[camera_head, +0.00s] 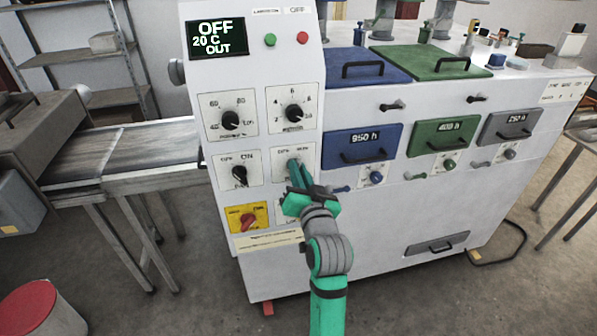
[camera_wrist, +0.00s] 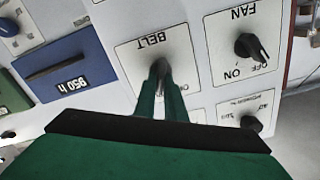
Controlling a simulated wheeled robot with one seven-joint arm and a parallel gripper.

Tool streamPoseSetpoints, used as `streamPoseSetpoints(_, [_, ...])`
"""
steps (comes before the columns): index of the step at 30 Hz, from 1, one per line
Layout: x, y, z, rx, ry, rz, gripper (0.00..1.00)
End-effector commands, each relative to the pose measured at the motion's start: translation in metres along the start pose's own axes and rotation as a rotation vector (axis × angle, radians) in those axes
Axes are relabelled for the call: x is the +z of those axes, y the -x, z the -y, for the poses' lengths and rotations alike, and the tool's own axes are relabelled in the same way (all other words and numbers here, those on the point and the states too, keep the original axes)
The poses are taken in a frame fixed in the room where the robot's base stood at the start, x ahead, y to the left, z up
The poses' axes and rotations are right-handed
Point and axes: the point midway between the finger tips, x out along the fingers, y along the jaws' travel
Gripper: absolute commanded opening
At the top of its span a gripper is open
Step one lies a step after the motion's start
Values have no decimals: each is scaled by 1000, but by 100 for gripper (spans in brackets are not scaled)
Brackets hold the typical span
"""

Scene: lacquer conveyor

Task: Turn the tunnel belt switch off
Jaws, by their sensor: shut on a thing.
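The belt switch (camera_head: 281,156) is a white plate on the front of the white machine, in the lower knob row. In the wrist view its plate (camera_wrist: 183,38) reads BELT upside down. My gripper (camera_head: 296,168) reaches it from below right. The display (camera_head: 216,38) reads OFF, 20 C, OUT.
A fan switch (camera_wrist: 247,47) sits beside it, left of it in the head view (camera_head: 239,174). Two dial knobs (camera_head: 292,113) (camera_head: 230,119) are above. A red switch on a yellow plate (camera_head: 247,217) is lower left. Blue (camera_head: 345,139) and green drawers (camera_head: 440,138) are to the right.

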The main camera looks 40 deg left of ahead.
Motion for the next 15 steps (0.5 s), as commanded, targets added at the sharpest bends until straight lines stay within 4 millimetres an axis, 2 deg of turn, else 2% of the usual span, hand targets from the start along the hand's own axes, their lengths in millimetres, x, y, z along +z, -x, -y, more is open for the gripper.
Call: streamPoseSetpoints(15, [-2, 0, 4, 1, 431, -7, 0])
